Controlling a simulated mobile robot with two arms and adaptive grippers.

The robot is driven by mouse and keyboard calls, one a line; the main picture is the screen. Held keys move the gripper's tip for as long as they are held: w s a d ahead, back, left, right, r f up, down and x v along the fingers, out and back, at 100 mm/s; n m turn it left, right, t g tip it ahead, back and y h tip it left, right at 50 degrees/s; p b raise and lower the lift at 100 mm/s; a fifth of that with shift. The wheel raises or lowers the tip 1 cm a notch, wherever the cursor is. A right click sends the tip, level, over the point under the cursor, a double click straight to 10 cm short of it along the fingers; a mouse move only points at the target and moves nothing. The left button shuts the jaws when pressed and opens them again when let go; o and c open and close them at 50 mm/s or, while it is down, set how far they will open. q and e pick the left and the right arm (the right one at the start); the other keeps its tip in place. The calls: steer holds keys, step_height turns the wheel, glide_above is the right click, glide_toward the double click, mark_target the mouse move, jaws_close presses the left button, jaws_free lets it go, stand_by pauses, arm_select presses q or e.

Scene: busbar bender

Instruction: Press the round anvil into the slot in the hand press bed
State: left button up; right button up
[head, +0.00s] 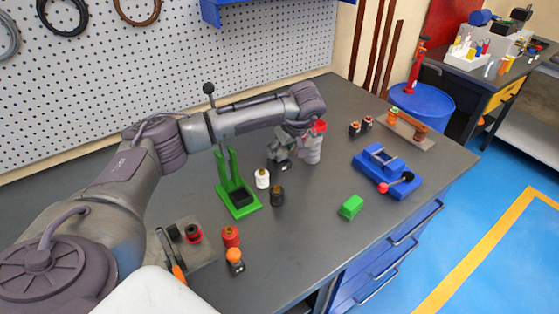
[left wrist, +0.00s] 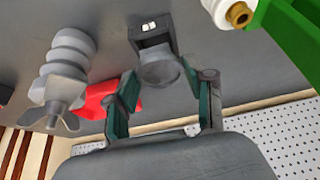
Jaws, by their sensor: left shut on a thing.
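The green hand press (head: 225,170) stands upright on the grey bench, with a dark slot in its bed (head: 241,198). My left gripper (head: 283,157) is to the right of and behind the press, low over the bench. It is shut on a dark grey part with a round face, which looks like the round anvil (left wrist: 160,71); its block end carries two small white squares. In the head view the part (head: 284,166) is small and partly covered by the gripper. It is apart from the press, whose green edge (left wrist: 288,28) shows in the left wrist view. My right gripper is out of view.
White (head: 262,178) and black (head: 277,196) bottle-like parts stand between gripper and press. A ribbed grey part (head: 312,150) is close right of the gripper. A green block (head: 351,207) and blue vise-like tool (head: 388,172) are farther right. The bench's front middle is clear.

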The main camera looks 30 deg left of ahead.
mark_target(281, 153)
arm_select(q)
steer(key=shift+r+p, duration=1.8)
steer(key=shift+r, duration=0.85)
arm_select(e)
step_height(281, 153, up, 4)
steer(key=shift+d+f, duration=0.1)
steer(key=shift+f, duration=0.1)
arm_select(q)
steer(key=shift+f, duration=0.1)
